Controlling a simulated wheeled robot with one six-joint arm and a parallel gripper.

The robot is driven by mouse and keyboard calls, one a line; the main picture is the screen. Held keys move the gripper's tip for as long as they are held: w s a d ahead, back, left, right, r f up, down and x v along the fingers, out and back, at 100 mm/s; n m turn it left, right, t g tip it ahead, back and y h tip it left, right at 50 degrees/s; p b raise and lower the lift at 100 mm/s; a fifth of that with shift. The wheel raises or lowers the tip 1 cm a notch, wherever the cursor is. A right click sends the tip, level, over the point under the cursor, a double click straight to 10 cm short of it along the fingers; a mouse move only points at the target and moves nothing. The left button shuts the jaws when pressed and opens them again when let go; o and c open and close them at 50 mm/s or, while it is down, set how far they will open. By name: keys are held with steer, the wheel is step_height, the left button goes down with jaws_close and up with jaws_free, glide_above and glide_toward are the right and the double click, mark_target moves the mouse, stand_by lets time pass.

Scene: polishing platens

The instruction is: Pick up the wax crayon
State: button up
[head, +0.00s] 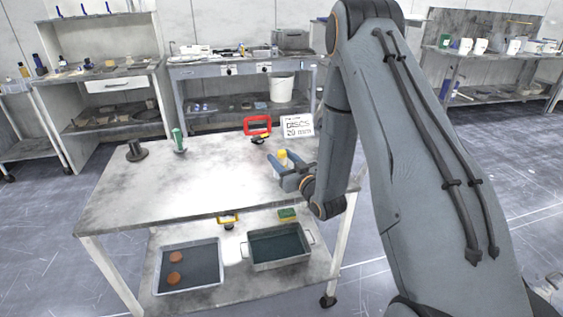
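A small yellow piece (282,157) shows on the table top, right by my gripper's fingertips. It may be the wax crayon, but it is too small and partly covered to be sure. My gripper (287,165) is low over the right part of the table, with its blue-grey fingers spread apart. The yellow piece is at the far side of the fingers, and I cannot tell whether they touch it. No other crayon can be made out.
The table (200,188) also holds a red frame (257,125), a "DISCS 20 mm" sign (298,126), a green-handled tool (178,140) and a dark stand (136,151). A tray (190,288) and a basin (279,264) rest on the lower shelf. The table's left-middle is clear.

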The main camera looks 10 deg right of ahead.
steer(key=c, duration=0.9)
steer(key=shift+r, duration=0.2)
step_height(320, 180, up, 28)
steer(key=b, duration=0.3)
steer(key=shift+f, duration=0.15)
